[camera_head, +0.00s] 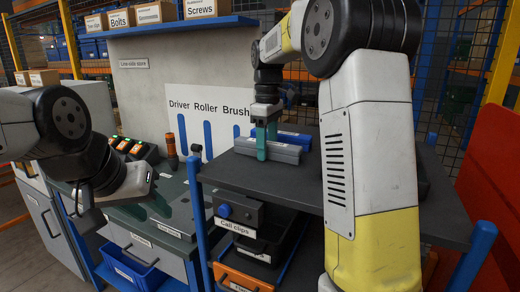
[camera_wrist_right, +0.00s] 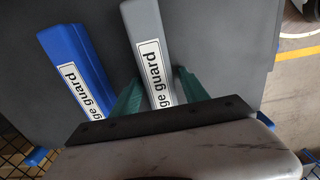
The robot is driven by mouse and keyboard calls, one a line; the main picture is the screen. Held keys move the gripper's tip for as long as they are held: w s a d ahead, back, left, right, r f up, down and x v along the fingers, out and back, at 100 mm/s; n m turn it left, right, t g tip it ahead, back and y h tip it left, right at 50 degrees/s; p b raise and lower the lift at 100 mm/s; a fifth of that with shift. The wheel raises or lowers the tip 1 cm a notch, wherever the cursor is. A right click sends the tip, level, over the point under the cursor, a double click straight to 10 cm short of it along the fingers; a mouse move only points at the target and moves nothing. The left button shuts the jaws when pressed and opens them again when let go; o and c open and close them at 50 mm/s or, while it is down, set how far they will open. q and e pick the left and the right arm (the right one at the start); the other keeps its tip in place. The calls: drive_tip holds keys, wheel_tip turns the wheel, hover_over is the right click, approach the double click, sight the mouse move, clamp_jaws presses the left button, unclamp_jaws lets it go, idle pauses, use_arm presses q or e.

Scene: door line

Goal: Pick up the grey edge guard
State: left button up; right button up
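The grey edge guard (camera_head: 285,153) lies on the dark top of the rack, in front of a blue edge guard (camera_head: 296,138). In the right wrist view the grey edge guard (camera_wrist_right: 150,45) runs between the two teal fingers of my right gripper (camera_wrist_right: 160,92). The fingers stand apart, with a visible gap on the left side of the guard. In the head view my right gripper (camera_head: 266,142) points down at the guard, its fingers overlapping it. My left gripper (camera_head: 150,190) is low at the left over the green bench; its fingers are not clear.
The blue guard (camera_wrist_right: 75,65) lies close beside the grey one. Blue posts (camera_head: 197,205) rise at the rack's corners. A wall panel with blue strips (camera_head: 208,138) stands behind. Labelled bins (camera_head: 275,240) sit below. A red panel (camera_head: 490,170) is at the right.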

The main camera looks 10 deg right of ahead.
clamp_jaws()
drive_tip(key=shift+r, duration=0.15)
drive_tip(key=shift+r, duration=0.55)
drive_tip(key=shift+s+a+r, duration=0.1)
drive_tip(key=shift+s+r, duration=0.1)
drive_tip(key=shift+r, duration=0.4)
drive_tip(key=shift+s+a+r, duration=0.1)
drive_tip(key=shift+s+r, duration=0.1)
drive_tip(key=shift+r, duration=0.4)
drive_tip(key=s+a, duration=0.1)
drive_tip(key=s, duration=0.4)
drive_tip(key=s+a+r, duration=0.1)
drive_tip(key=s, duration=0.4)
drive_tip(key=s+a, duration=0.1)
drive_tip(key=s, duration=0.3)
drive_tip(key=shift+s+a+r, duration=0.15)
drive_tip(key=shift+s, duration=0.25)
